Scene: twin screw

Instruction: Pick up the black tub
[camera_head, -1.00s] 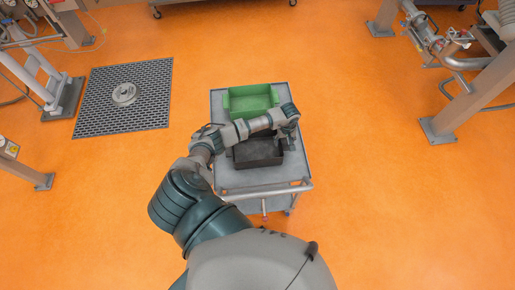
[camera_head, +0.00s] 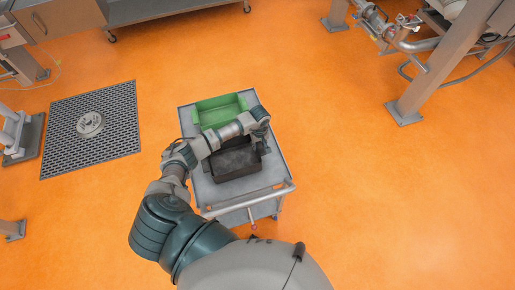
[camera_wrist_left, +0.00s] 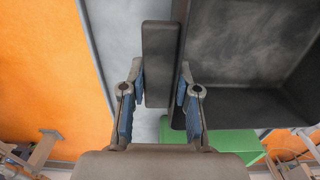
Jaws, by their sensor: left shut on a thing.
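The black tub (camera_head: 236,164) is an open dark box on the near part of a grey cart, partly covered by my left arm in the head view. My left gripper (camera_head: 263,147) reaches its right end from above; the fingers are small and partly hidden there. In the left wrist view, the fingers (camera_wrist_left: 161,82) stand on both sides of the tub's dark rim (camera_wrist_left: 160,50), shut on it. The tub's hollow inside (camera_wrist_left: 245,45) shows to the right. I cannot tell whether the tub is clear of the cart top. My right gripper is not in view.
A green tub (camera_head: 218,108) stands behind the black one on the cart (camera_head: 200,190), which has a push handle (camera_head: 250,200) at the near side. A dark floor grate (camera_head: 92,130) lies left. Machinery stands at upper right. The orange floor around the cart is open.

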